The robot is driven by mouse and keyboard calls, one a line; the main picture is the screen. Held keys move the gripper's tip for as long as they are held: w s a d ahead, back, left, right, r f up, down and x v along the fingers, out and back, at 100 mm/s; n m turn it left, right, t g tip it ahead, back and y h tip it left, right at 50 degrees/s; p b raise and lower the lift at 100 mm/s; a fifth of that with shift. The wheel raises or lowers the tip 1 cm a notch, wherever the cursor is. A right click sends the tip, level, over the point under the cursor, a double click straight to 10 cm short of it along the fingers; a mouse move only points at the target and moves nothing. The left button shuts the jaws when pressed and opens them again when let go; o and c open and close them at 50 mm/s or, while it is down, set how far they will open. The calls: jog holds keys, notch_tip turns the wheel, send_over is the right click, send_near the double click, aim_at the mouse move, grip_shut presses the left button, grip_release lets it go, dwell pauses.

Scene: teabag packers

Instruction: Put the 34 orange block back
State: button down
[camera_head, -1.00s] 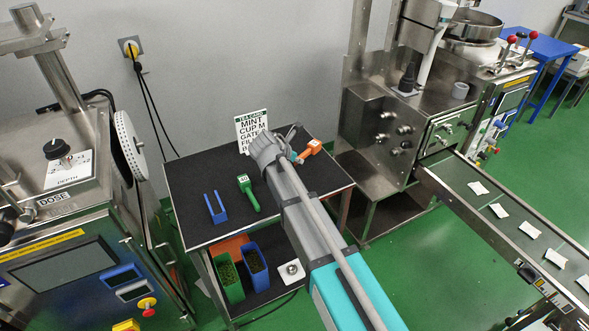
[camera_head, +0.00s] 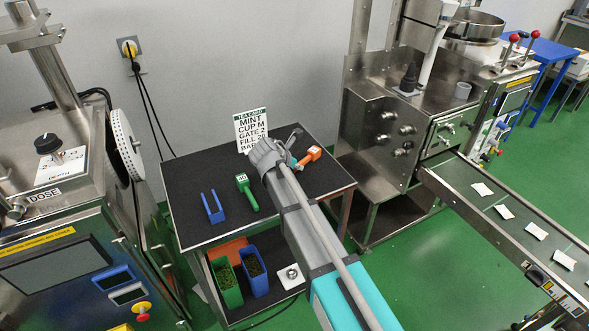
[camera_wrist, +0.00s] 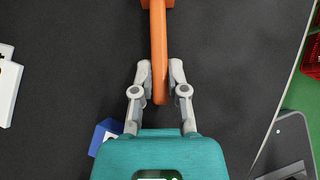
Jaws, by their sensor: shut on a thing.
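The orange block (camera_head: 311,155) with its long handle is at the right part of the black table top (camera_head: 190,175). It carries a white label too small to read. My gripper (camera_wrist: 161,88) is shut on the handle of the orange block (camera_wrist: 158,45) in the wrist view, one finger on each side. In the head view my wrist hides the fingers. I cannot tell whether the block touches the table.
A green block (camera_head: 247,190) and a blue holder (camera_head: 212,206) stand left of my arm. A tea card (camera_head: 251,130) stands at the table's back. Green (camera_head: 228,284) and blue (camera_head: 254,270) bins sit below. A conveyor (camera_head: 490,215) lies right.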

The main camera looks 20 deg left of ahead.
jog(key=shift+f, duration=0.15)
jog(key=c, duration=0.7)
grip_release()
jog(key=shift+o, duration=0.2)
jog(key=shift+r, duration=0.25)
jog(key=shift+p+v, duration=0.85)
jog(key=shift+v, duration=0.15)
jog(key=p+v, duration=0.7)
jog(key=v, duration=0.3)
jog(key=shift+f, duration=0.1)
